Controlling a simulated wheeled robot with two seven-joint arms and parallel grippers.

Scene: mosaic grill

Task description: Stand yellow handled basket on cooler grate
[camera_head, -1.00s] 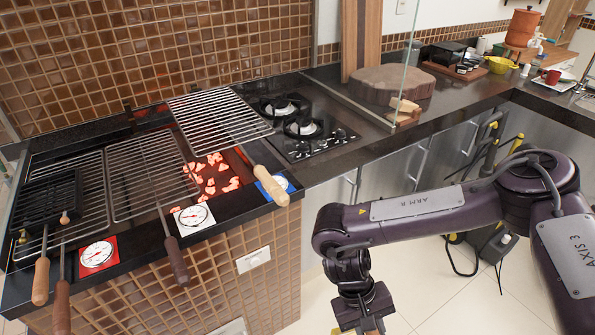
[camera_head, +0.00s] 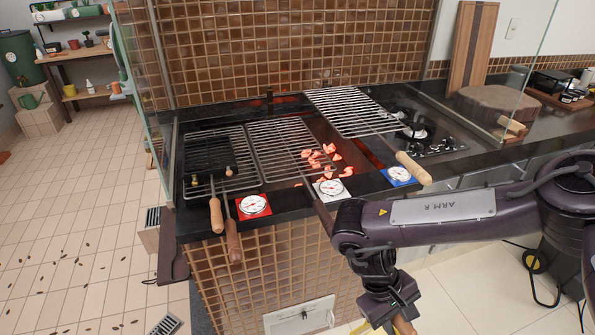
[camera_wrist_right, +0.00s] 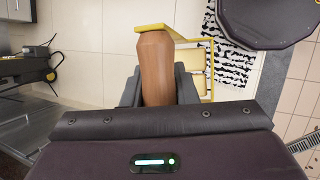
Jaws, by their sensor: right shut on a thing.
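My right gripper (camera_head: 392,308) hangs low in front of the grill counter in the head view. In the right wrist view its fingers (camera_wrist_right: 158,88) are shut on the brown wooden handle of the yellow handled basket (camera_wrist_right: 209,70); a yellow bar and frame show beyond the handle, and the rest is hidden. Three grates lie over the grill: a left grate (camera_head: 238,180) bearing a black basket (camera_head: 205,157), a middle grate (camera_head: 290,160), and a right grate (camera_head: 345,108) with a pale wooden handle. My left gripper is out of view.
Dials on a red card (camera_head: 254,205), a white card (camera_head: 329,188) and a blue card (camera_head: 400,174) line the counter's front edge; their readings are too small to tell. Glowing coals (camera_head: 320,155) show beside the middle grate. A hob (camera_head: 440,147) and glass panel stand right. Floor at left is open.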

